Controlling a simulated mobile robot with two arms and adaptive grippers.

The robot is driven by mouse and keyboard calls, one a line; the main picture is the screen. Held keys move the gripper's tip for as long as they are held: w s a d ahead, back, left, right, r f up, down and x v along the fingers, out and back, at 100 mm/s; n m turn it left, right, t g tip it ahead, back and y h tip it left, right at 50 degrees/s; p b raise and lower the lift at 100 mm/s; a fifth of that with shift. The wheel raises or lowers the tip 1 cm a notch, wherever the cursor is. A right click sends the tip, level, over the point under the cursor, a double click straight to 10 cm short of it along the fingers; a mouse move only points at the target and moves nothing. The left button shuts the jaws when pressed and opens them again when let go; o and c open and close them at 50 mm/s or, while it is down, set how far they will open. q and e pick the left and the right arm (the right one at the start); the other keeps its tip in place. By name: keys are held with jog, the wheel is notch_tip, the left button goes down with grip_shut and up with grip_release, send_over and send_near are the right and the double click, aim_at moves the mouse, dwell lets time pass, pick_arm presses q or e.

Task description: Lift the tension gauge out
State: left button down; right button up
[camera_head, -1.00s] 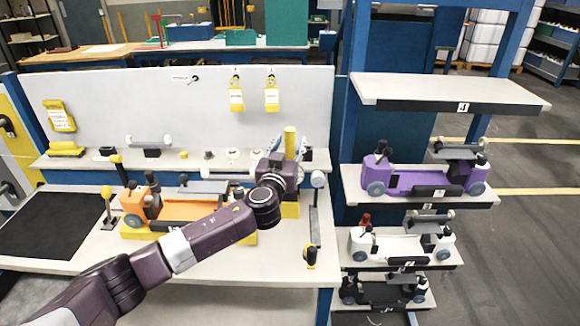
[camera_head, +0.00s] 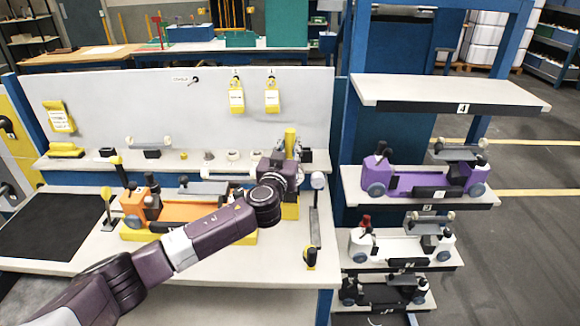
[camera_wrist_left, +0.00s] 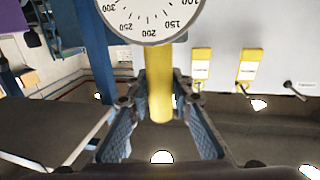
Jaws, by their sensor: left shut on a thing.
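The tension gauge shows in the left wrist view as a white round dial (camera_wrist_left: 147,12) with black numbers and a yellow cylindrical handle (camera_wrist_left: 159,85). In the head view the yellow handle (camera_head: 290,139) stands upright above my left gripper (camera_head: 291,150), and my wrist hides the dial. The left gripper, also in the wrist view (camera_wrist_left: 160,100), is shut on the yellow handle, one finger on each side. A yellow block (camera_head: 290,209) shows below my wrist; whether the gauge touches it is hidden. My right gripper is not in view.
A post with a white round head (camera_head: 318,180) stands close right of my gripper. A shelf rack with a purple carriage (camera_head: 420,184) is further right. Yellow tags (camera_head: 237,100) hang on the back panel.

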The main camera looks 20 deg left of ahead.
aim_at(290, 126)
pick_arm(q)
jog(key=shift+r, duration=0.2)
jog(key=shift+r, duration=0.5)
jog(key=shift+r+p, duration=2.2)
jog(key=shift+r, duration=0.75)
jog(key=shift+f, duration=0.15)
